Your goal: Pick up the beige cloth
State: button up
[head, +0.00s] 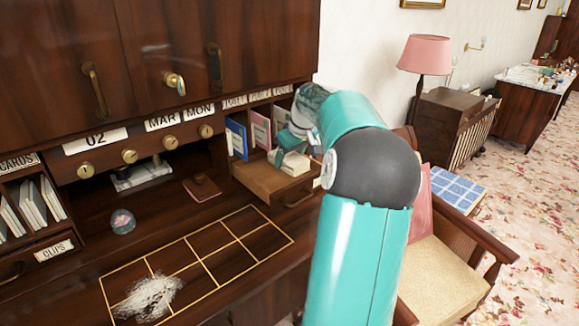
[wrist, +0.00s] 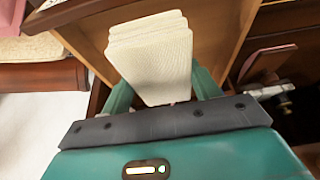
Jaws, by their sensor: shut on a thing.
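The beige cloth (wrist: 152,58) is a folded, layered pad between the two green fingers of my gripper (wrist: 160,92) in the wrist view. My gripper is shut on it. In the head view the cloth (head: 293,163) shows at the open wooden drawer (head: 262,180) on the right side of the desk, with my gripper (head: 284,152) at it. I cannot tell whether the cloth still touches the drawer floor. My arm hides part of the drawer's right side.
Blue and pink folders stand in slots (head: 261,131) just behind the drawer. A gold-lined grid (head: 205,262) on the desk holds a pale stringy bundle (head: 148,298). A glass ball (head: 122,221) and a brown wallet (head: 202,187) lie nearby. A cushioned chair (head: 440,278) stands at right.

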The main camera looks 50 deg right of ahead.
jog(key=shift+v, duration=1.1)
jog(key=s+a, duration=0.2)
jog(key=s, duration=0.7)
jog(key=s+a, duration=0.2)
jog(key=s, duration=0.7)
jog(key=shift+s, duration=0.2)
jog(key=o, duration=0.4)
jog(key=shift+a, duration=0.1)
jog(key=c, duration=0.3)
jog(key=shift+s, duration=0.1)
